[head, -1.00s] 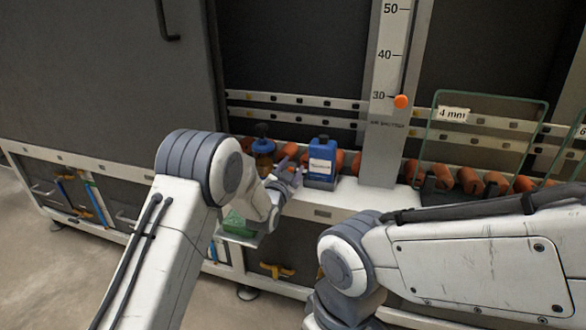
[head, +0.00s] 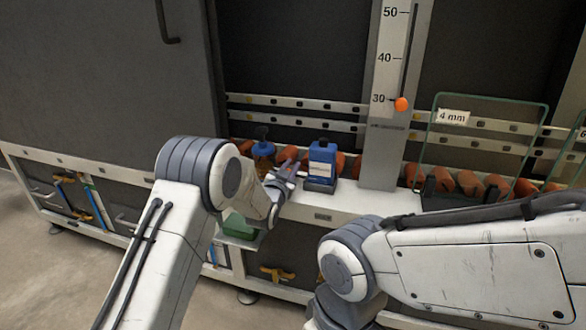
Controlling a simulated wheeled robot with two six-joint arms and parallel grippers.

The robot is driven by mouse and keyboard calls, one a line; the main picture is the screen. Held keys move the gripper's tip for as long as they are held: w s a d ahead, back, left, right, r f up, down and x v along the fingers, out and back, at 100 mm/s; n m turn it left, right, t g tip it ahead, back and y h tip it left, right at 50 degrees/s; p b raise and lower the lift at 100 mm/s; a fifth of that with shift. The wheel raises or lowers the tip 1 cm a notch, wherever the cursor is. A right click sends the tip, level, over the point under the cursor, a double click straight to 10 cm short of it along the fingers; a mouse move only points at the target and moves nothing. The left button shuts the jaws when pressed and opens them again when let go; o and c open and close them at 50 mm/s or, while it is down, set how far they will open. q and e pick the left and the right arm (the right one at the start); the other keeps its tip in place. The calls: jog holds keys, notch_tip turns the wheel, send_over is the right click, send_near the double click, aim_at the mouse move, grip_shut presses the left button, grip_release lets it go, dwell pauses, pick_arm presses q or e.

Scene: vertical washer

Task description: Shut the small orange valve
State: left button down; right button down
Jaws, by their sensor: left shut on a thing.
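My left gripper (head: 287,172) is over the front ledge, just left of the blue bottle (head: 321,164). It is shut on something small. A reddish-orange bit shows at its fingertips, too small to tell whether it is the small orange valve. Below the ledge, a yellow-orange valve handle (head: 277,272) sits in the dark front panel, apart from the gripper. Similar yellow-orange handles (head: 63,179) show on the lower front at the left. My right gripper is out of the picture; only its arm shows.
A round orange knob (head: 401,104) sits on the upright scale (head: 384,90). A blue-topped bottle (head: 263,149) stands behind the gripper. Orange rollers (head: 468,183) line the ledge (head: 345,198). A glass pane marked 4 mm (head: 490,130) stands at right. A green-topped box (head: 240,229) is below the gripper.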

pick_arm(q)
jog(key=n, duration=0.1)
jog(key=a+n, duration=0.1)
jog(key=n, duration=0.1)
jog(key=shift+w+a+r+n, duration=0.1)
jog(key=shift+w+a+n, duration=0.15)
jog(key=shift+n, duration=0.15)
jog(key=c, duration=0.8)
grip_release()
jog(key=shift+o, duration=0.2)
jog(key=shift+s, duration=0.1)
jog(key=p+v, duration=0.2)
jog(key=v, duration=0.8)
jog(key=shift+s, duration=0.15)
